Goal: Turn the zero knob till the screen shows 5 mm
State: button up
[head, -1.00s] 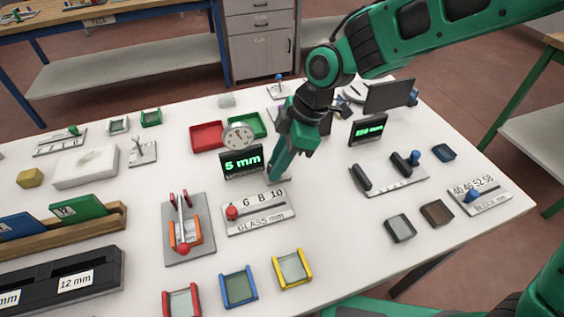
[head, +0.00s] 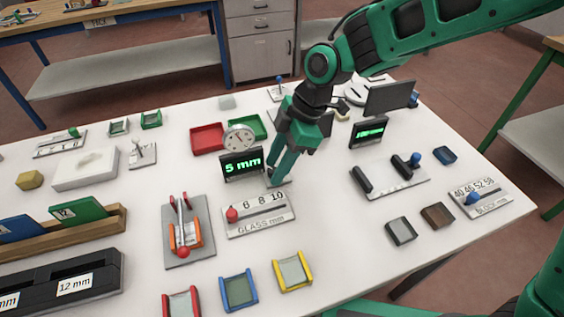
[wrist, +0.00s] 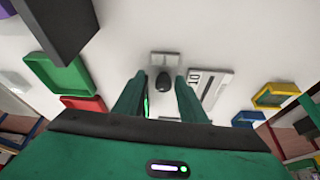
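The screen (head: 241,164) reads "5 mm" in green in the head view. A round dial gauge (head: 239,138) stands just above it. In the wrist view a small dark knob (wrist: 163,83), apparently the zero knob, sits on a light plate (wrist: 165,60). My gripper (head: 275,171) is at the right of the screen. In the wrist view its two green fingers are spread, one on each side of the knob, with gaps between. In the head view the fingers hide the knob.
The glass slider plate (head: 259,215) with a red knob lies just in front. A red tray (head: 207,138) and a green tray (head: 262,126) lie behind. A second screen (head: 369,132) stands to the right. A lever clamp (head: 188,230) is at front left.

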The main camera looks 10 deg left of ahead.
jog(key=shift+s, duration=0.1)
jog(key=shift+d+r, duration=0.1)
jog(key=shift+r, duration=0.25)
jog(key=v, duration=0.7)
jog(key=shift+w+d+r, duration=0.1)
jog(key=shift+w, duration=0.1)
